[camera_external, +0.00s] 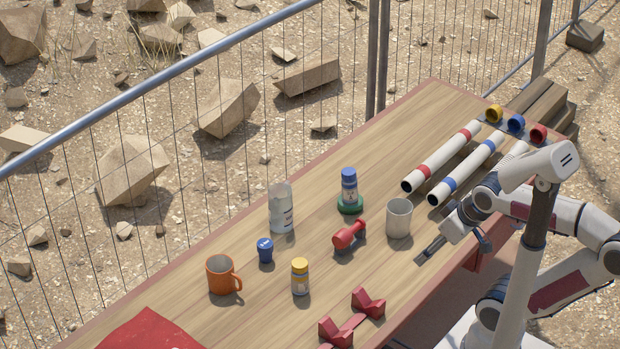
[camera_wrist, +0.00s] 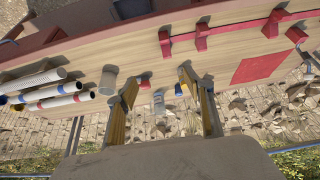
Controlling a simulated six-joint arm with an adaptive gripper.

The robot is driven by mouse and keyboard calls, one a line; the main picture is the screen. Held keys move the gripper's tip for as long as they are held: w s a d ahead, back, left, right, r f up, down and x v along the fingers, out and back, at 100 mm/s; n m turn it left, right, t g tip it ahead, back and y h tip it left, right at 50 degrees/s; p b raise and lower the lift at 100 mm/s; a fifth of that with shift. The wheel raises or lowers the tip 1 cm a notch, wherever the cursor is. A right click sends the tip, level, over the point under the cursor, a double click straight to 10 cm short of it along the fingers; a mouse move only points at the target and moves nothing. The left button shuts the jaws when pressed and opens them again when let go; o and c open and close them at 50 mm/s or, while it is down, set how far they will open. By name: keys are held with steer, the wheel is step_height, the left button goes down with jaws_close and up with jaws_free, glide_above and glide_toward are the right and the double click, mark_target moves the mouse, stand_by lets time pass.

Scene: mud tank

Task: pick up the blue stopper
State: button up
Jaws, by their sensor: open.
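The blue stopper (camera_external: 516,123) is a short, round blue piece at the far right end of the table, between a yellow stopper (camera_external: 493,114) and a red stopper (camera_external: 538,133). In the wrist view a small blue patch at the left edge may be it, but I cannot tell. My gripper (camera_external: 430,249) is open and empty, near the table's front edge beside the grey mug. It is well apart from the stopper, to its lower left in the external view. In the wrist view its two fingers (camera_wrist: 158,82) stand spread.
White banded tubes (camera_external: 440,157) lie between my gripper and the stoppers. A small blue-lidded jar (camera_external: 265,251) stands farther left. A wire fence runs behind.

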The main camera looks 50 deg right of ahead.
steer(key=shift+w, duration=0.1)
steer(key=w+d+r+n+t+h, duration=0.15)
steer(key=w+d, duration=0.25)
steer(key=w, duration=1)
steer(key=w+d+t+h, duration=0.1)
steer(key=w+d+t, duration=0.25)
steer(key=w, duration=1.05)
steer(key=w+f+n+y, duration=0.3)
steer(key=w+f, duration=0.3)
steer(key=w, duration=0.6)
steer(key=w+a+f+n+y, duration=0.2)
steer(key=w+a+f+y, duration=0.25)
steer(key=f, duration=0.55)
steer(key=n+y, duration=0.1)
steer(key=y, duration=0.2)
glide_toward(269, 242)
steer(key=shift+x, duration=1.6)
steer(key=shift+d, duration=0.1)
steer(key=shift+x, duration=1.35)
